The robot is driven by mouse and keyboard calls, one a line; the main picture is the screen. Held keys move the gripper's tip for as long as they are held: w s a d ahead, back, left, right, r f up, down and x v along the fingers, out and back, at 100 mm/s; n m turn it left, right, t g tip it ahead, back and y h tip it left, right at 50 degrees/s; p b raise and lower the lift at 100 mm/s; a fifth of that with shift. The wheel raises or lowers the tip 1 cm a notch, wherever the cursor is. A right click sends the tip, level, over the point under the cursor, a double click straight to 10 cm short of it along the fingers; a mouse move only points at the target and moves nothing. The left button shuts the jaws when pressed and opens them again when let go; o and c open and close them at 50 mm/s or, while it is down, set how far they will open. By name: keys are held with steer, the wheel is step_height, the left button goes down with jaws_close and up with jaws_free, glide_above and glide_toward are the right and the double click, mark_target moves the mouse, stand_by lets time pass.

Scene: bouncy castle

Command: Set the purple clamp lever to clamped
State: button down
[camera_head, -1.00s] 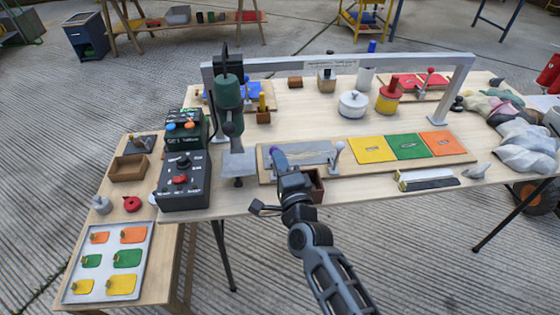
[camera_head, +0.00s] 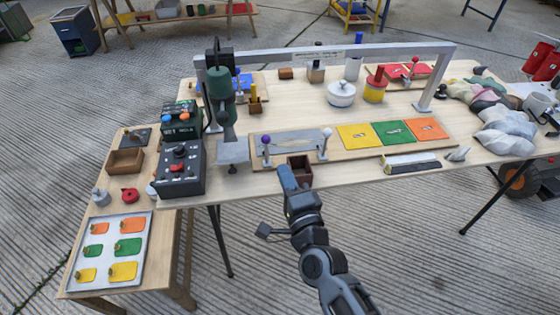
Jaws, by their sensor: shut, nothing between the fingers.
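A second lever with a pale grey knob (camera_head: 326,138) stands at the plate's right end. My gripper (camera_head: 285,172) is at the table's front edge, in front of the plate and a little right of and nearer than the purple lever. It appears apart from the lever. It is shut and holds nothing. The lever's full length is visible.
A small brown box (camera_head: 300,170) sits just right of my gripper. A black control box (camera_head: 181,168) and a green drill press (camera_head: 220,90) stand to the left. Yellow, green and orange panels (camera_head: 394,132) lie to the right.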

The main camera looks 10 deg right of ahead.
steer(key=shift+s+d+r, duration=0.1)
steer(key=shift+s+r, duration=0.05)
steer(key=shift+s, duration=0.5)
steer(key=shift+s+d+r, duration=0.1)
steer(key=shift+s, duration=0.55)
steer(key=s+d+f+n+g+h, duration=0.1)
steer(key=s+d+n, duration=0.35)
steer(key=s, duration=0.65)
steer(key=s+d+n+g+h, duration=0.1)
steer(key=s+d+n, duration=0.3)
steer(key=s, duration=0.7)
steer(key=s+d+r+n+g, duration=0.1)
steer(key=s+d+r+n, duration=0.1)
steer(key=s+r, duration=0.3)
steer(key=s+d+r+n+h, duration=0.1)
steer(key=s+r+n, duration=0.4)
steer(key=s, duration=0.8)
steer(key=shift+d+r+g, duration=0.4)
steer(key=shift+d+r, duration=0.3)
steer(key=shift+r, duration=0.05)
